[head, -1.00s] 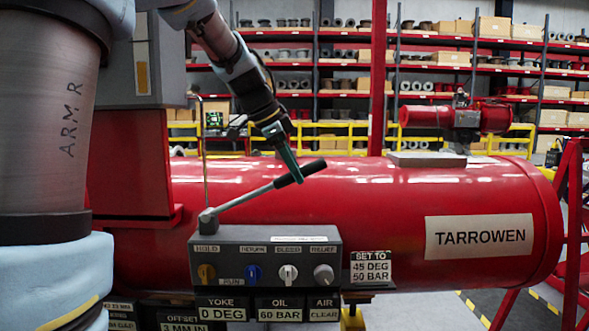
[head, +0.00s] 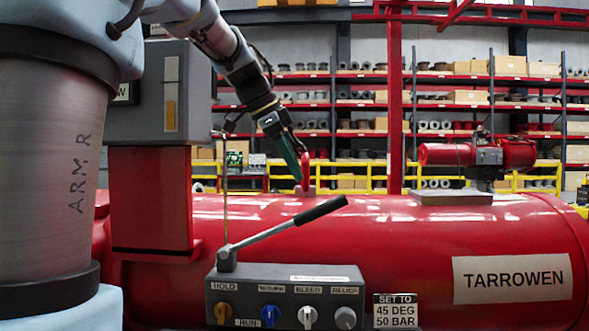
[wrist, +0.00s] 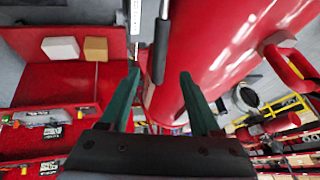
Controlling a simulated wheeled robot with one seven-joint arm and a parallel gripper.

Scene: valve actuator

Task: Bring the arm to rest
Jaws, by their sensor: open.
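My gripper (head: 299,172) is at the upper middle of the head view, its green fingers pointing down and to the right above the red cylinder (head: 420,235). In the wrist view my gripper (wrist: 158,82) shows two green fingers spread apart with nothing held between them. A pump lever with a black grip (head: 320,210) slants up to the right from the grey control box (head: 285,282), below the fingers in the head view. In the wrist view the black grip (wrist: 160,55) shows beyond the gap between the fingertips, and I see no contact.
The control box has an orange knob (head: 222,313), a blue knob (head: 270,315) and two pale knobs. A red lifting ring (head: 304,174) stands on the cylinder behind the fingertips. A grey cabinet (head: 155,90) is at the left. Yellow railing and shelves stand behind.

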